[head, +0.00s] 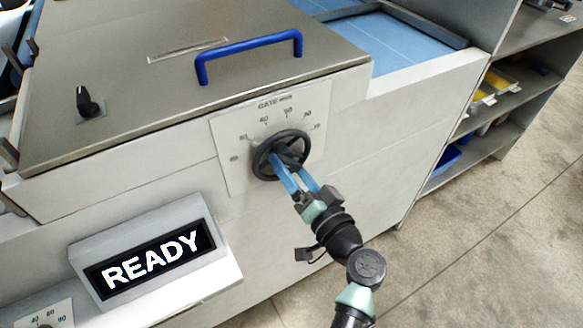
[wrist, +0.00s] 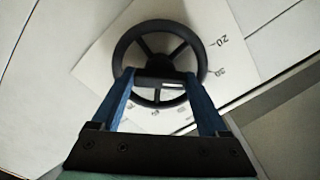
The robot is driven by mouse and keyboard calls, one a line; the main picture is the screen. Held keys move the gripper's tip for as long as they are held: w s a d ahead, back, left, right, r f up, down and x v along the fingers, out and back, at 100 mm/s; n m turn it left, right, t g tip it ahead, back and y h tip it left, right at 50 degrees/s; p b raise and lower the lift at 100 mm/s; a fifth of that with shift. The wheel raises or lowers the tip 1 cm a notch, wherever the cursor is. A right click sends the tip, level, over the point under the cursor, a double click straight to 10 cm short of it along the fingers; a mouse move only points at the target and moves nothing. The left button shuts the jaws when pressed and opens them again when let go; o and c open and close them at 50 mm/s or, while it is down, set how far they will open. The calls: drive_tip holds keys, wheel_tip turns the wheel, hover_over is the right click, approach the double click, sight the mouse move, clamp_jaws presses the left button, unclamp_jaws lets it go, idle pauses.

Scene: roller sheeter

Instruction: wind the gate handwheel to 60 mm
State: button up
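The black gate handwheel (head: 262,174) sits on a pale scale plate (head: 228,130) marked "GATE" on the machine's front. Numbers run around the wheel; 40 and 50 read clearly above it. The wheel's pointer position cannot be read. In the wrist view the spoked handwheel (wrist: 120,50) fills the upper middle, with 20 and 30 at its right. My gripper (head: 288,168) reaches the wheel from the lower right. Its blue fingers (wrist: 159,82) stand apart, one each side of a dark bar across the wheel's middle. Whether they press on it cannot be told.
A lit display (head: 155,262) reads READY at lower left. A blue bar handle (head: 248,46) stands on the steel cover above the wheel. A black knob (head: 86,101) is at the left. Shelves with bins (head: 495,88) stand at the right, with open floor before them.

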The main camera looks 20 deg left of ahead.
drive_tip(key=c, duration=0.4)
drive_tip(key=shift+m, duration=0.3)
drive_tip(key=m, duration=0.3)
drive_tip(key=shift+m, duration=0.4)
drive_tip(key=m+p, duration=0.1)
drive_tip(key=m, duration=0.2)
drive_tip(key=shift+m, duration=0.3)
drive_tip(key=m+p, duration=0.2)
drive_tip(key=m, duration=0.3)
drive_tip(key=shift+r, duration=0.15)
drive_tip(key=shift+m+p, duration=1.25)
drive_tip(key=shift+m, duration=1.15)
